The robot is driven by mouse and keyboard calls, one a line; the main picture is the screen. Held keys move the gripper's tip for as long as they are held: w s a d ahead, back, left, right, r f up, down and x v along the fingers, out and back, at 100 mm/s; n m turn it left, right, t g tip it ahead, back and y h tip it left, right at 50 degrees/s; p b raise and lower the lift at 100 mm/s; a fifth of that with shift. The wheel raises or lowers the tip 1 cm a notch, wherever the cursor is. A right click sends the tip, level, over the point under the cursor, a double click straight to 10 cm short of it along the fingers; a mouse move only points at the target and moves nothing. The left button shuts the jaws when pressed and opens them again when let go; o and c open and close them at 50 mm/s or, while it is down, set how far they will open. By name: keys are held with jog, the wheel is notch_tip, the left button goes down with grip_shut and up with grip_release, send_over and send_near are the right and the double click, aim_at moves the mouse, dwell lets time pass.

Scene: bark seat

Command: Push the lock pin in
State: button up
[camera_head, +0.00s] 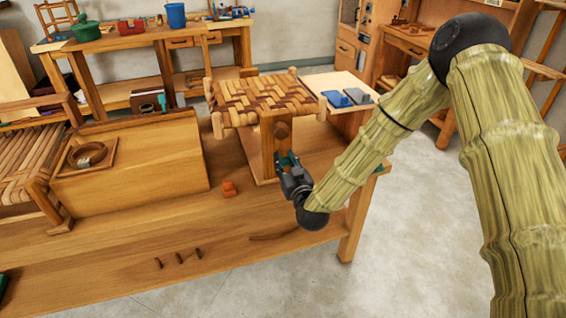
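A small stool with a woven bark seat (262,97) stands on the wooden workbench. Below the seat is an upright wooden block (268,145) with a dark round spot on its face (283,130). I cannot tell whether this spot is the lock pin, and no other pin on the stool shows clearly. My gripper (287,160) is at the lower right side of the block, just below the spot, very near or touching the wood. Its fingers are small and partly hidden, so I cannot tell whether they are open or hold anything.
Several short dark pegs (180,258) are near the bench's front. Blue and grey blocks (345,98) lie on a pale board (335,83) behind.

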grip_shut()
jog(key=shift+b+x, duration=0.6)
jog(key=shift+x, duration=0.6)
jog(key=shift+w+a, duration=0.1)
jog(key=shift+w, duration=0.05)
jog(key=shift+o, duration=2)
grip_release()
jog(key=shift+r, duration=0.1)
jog(key=shift+o, duration=1.4)
jog(key=v, duration=1.2)
